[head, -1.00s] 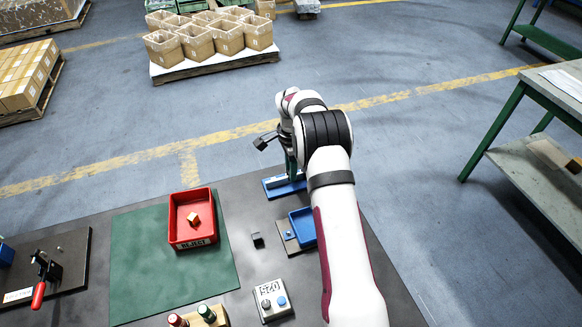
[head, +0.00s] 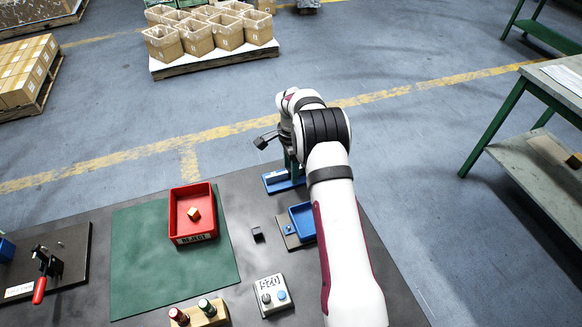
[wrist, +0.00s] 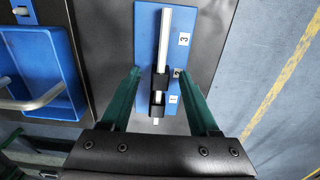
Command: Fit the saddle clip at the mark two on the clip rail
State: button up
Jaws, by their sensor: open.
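The clip rail is a silver bar (wrist: 164,40) on a blue base plate (wrist: 146,38), which also shows in the head view (head: 277,187). White tags along the plate carry the marks 3 (wrist: 184,39), 2 (wrist: 177,73) and 1 (wrist: 173,100). A black block, seemingly the saddle clip (wrist: 160,82), sits on the rail beside mark two. A second black piece (wrist: 156,110) is on the rail near mark one. My gripper (wrist: 158,72) is open, its green fingers on either side of the rail, apart from the upper block. In the head view my arm hides most of this.
A blue tray (head: 294,213) stands close to the rail base, with a small black block (head: 257,235) to its left. A red bin (head: 191,236) holding a small block is on the green mat (head: 137,262). A grey button box (head: 271,296) is near the front.

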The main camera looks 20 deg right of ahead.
notch_tip(320, 180, up, 16)
dwell(0.3)
jog(key=shift+f, duration=0.1)
jog(key=s+a+r+n, duration=0.3)
jog(key=s+a+r, duration=0.15)
jog(key=s, duration=0.35)
jog(key=s+a+r+n, duration=0.3)
jog(key=s+a+r, duration=0.15)
jog(key=s, duration=0.35)
jog(key=s+a+f+n+y, duration=0.1)
jog(key=s+a+f+n, duration=0.1)
jog(key=s, duration=0.9)
jog(key=s+a+f+n, duration=0.2)
jog(key=s+f+n, duration=0.1)
jog(key=s, duration=0.8)
jog(key=shift+s+a+n+y, duration=0.25)
jog(key=shift+s+n+y, duration=0.15)
jog(key=shift+n, duration=0.3)
